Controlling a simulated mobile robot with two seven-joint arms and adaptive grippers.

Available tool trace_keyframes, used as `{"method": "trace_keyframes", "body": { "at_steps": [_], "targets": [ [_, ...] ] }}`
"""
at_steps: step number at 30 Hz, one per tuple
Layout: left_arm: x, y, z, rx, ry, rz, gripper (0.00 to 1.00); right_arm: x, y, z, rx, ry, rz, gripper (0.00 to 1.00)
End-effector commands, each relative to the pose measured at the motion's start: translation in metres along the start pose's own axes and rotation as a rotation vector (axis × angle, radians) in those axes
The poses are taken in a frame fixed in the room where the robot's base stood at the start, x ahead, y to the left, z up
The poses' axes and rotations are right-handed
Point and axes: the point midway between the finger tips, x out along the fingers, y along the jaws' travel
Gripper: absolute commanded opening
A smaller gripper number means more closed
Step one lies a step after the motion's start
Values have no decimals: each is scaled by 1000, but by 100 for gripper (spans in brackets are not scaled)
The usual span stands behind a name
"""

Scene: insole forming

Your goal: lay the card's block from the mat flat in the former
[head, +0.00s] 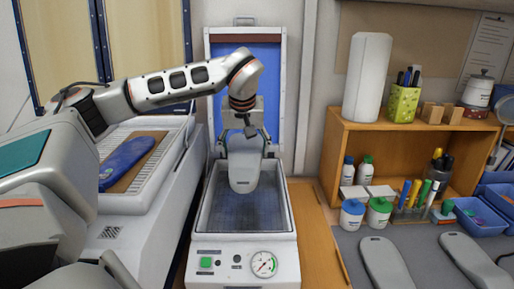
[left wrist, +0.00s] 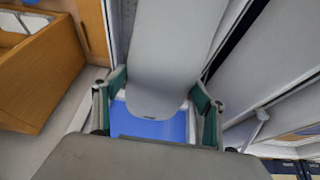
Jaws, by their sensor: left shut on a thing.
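My left gripper (head: 244,133) is shut on a grey sole-shaped block (head: 244,172). The block hangs tilted over the open former (head: 204,226), its rounded end toward the front, and looks clear of the tray floor. In the left wrist view the block (left wrist: 172,50) lies between the green finger pads of the gripper (left wrist: 160,92), with blue beyond its rounded end. The gripper hides the block's far end in the head view. Two more grey blocks, one left (head: 386,264) and one right (head: 470,260), lie on the grey mat (head: 428,268). My right gripper is not in view.
The former's blue-lined lid (head: 272,60) stands open behind the tray. A blue insole (head: 128,162) lies on a brown board in the machine at left. A wooden shelf (head: 338,150) with bottles, pens and white cards (head: 381,191) stands right. Blue bins (head: 478,217) are farther right.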

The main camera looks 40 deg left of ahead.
Motion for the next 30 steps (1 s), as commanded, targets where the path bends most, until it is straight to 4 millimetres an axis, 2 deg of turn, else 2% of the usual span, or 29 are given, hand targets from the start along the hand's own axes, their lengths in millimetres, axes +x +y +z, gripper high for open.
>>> {"method": "trace_keyframes", "body": {
  "at_steps": [5,30],
  "targets": [
    [11,0,4,1,2,0,36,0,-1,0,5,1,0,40],
    [103,0,42,0,1,1,36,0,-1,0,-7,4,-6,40]
  ]
}}
